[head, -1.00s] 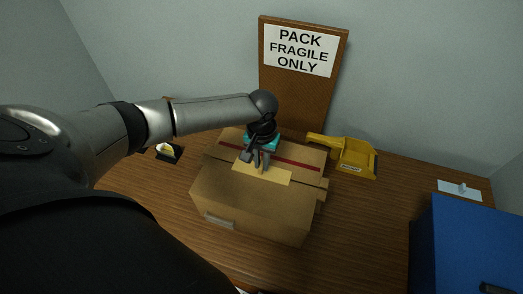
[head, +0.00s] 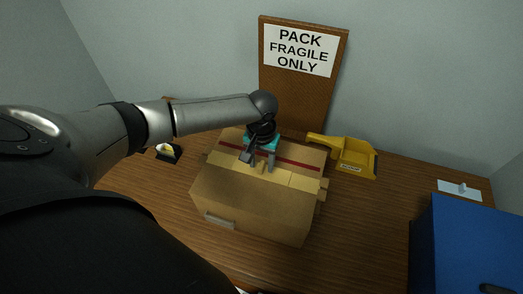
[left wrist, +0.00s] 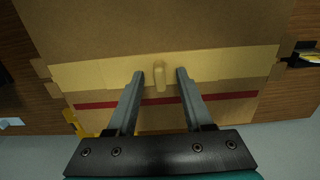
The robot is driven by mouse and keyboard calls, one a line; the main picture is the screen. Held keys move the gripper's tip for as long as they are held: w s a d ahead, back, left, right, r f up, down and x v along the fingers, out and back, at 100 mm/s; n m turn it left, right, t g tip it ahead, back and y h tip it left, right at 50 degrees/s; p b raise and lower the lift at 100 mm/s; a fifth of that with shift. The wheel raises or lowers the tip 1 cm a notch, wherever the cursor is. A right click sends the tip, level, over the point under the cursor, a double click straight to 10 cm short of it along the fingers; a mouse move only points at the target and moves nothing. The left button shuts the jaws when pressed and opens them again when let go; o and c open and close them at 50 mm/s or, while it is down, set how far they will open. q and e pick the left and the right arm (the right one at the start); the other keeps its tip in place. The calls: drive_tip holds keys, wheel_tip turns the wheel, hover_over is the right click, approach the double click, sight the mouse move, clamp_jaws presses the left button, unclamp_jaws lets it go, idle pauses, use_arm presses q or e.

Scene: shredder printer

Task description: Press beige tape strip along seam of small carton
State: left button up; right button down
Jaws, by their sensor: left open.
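The small carton (head: 250,208) stands closed on the wooden table in the head view. The beige tape strip (head: 304,183) lies across its top and reaches toward the right edge. In the left wrist view the strip (left wrist: 232,64) runs nearly the whole carton width, with a small raised tab (left wrist: 160,80) near its middle. My left gripper (head: 258,164) is open above the strip. In the left wrist view its fingers (left wrist: 160,74) stand on either side of the tab, apart from it. Whether the fingertips touch the carton I cannot tell. My right gripper is out of view.
A red stripe (head: 300,163) crosses the carton top behind the strip. A yellow tape dispenser (head: 354,158) stands right of the carton. A blue box (head: 465,245) is at the right. A board with a sign (head: 300,50) stands behind. Table left and right of the carton is mostly clear.

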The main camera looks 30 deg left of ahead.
use_arm(q)
drive_tip(key=shift+r, duration=0.15)
wheel_tip(320, 180, up, 15)
drive_tip(key=p, duration=0.1)
drive_tip(key=shift+p, duration=0.4)
